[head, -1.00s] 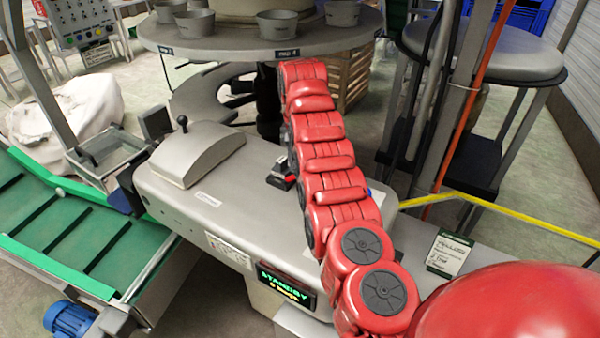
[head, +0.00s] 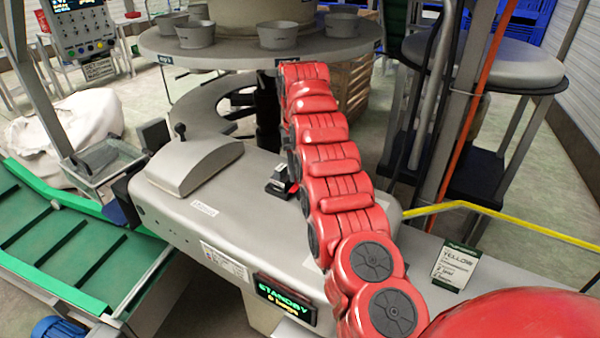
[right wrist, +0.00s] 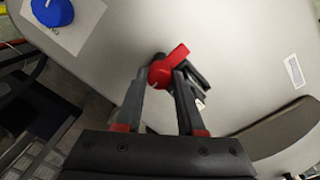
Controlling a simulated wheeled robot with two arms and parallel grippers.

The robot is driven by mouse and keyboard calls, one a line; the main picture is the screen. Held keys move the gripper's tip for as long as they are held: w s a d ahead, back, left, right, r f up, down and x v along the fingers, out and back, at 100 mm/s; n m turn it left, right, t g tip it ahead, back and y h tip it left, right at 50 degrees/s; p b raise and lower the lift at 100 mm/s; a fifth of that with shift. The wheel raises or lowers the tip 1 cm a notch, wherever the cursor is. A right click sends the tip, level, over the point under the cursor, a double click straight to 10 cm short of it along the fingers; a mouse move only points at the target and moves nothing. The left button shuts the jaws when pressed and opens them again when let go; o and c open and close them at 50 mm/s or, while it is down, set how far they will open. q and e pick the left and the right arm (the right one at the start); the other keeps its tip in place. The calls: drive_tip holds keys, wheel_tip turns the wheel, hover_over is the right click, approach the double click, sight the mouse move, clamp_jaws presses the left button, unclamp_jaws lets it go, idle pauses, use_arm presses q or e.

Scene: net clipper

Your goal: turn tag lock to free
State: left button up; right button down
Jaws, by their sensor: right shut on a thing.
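The tag lock appears to be the red lever (right wrist: 168,68) on the grey machine top in the right wrist view. It has a round red hub and an arm pointing up and to the right. My right gripper (right wrist: 163,82) is shut on its hub, one dark finger on each side. A dark part lies beside the right finger. In the head view only a small bit of red (head: 294,188) shows by a small black part (head: 279,181), at the edge of my red right arm. That arm hides my right gripper there. My left gripper is not in view.
The grey machine body (head: 235,215) carries a standby display (head: 285,299). A blue knob (right wrist: 52,12) sits on a white plate on the machine top. A round carousel with cups (head: 278,30) stands behind, a green conveyor (head: 70,240) at left, a yellow bar (head: 500,215) at right.

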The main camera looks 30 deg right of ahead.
drive_tip(key=c, duration=0.5)
unclamp_jaws()
drive_tip(key=shift+r, duration=0.1)
drive_tip(key=r+p, duration=1.6)
drive_tip(key=r, duration=0.1)
drive_tip(key=shift+w+a+r+p, duration=0.15)
drive_tip(key=shift+a+p, duration=0.1)
drive_tip(key=shift+p, duration=0.15)
